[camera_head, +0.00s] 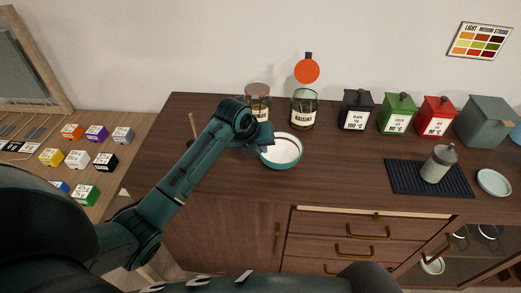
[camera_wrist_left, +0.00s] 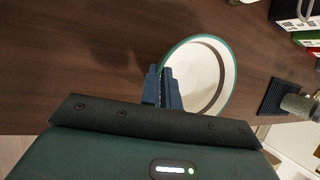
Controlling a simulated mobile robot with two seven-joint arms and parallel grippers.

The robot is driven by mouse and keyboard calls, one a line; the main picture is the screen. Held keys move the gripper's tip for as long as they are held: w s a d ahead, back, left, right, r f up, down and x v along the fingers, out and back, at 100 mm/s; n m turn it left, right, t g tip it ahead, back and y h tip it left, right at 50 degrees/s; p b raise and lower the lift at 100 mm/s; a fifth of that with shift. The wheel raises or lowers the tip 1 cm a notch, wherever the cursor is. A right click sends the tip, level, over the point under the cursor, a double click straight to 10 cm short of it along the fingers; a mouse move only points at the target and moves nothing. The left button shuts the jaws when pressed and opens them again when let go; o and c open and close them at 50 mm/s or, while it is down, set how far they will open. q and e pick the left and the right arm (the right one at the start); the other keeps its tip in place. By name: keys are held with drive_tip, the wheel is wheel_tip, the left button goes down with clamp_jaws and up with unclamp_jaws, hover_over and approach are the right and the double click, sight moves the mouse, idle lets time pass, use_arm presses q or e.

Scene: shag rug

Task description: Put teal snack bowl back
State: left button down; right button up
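The teal snack bowl (camera_head: 283,153) is white inside with a teal rim and outside. It is at the front middle of the dark wooden cabinet top (camera_head: 220,113). My left gripper (camera_head: 263,148) is at the bowl's left side. In the left wrist view, its two dark fingers (camera_wrist_left: 162,88) are close together with the rim of the bowl (camera_wrist_left: 212,75) between them, one finger inside and one outside. I cannot tell whether the bowl touches the top. My right gripper is not in view.
Two labelled glass jars (camera_head: 304,110) stand behind the bowl. Black, green (camera_head: 397,115) and red canisters and a grey-green box (camera_head: 484,122) line the back right. A grey shaker (camera_head: 438,164) stands on a dark ribbed mat (camera_head: 405,180), beside a pale dish (camera_head: 493,182).

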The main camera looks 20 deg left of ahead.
use_arm(q)
drive_tip(key=shift+f, duration=0.8)
drive_tip(key=shift+f, duration=0.15)
drive_tip(key=c, duration=1.6)
unclamp_jaws()
drive_tip(key=shift+c, duration=0.2)
drive_tip(key=shift+s+a+r, duration=0.1)
drive_tip(key=shift+r, duration=0.35)
drive_tip(key=v, duration=1.1)
drive_tip(key=shift+r, duration=0.2)
drive_tip(key=shift+s, duration=0.1)
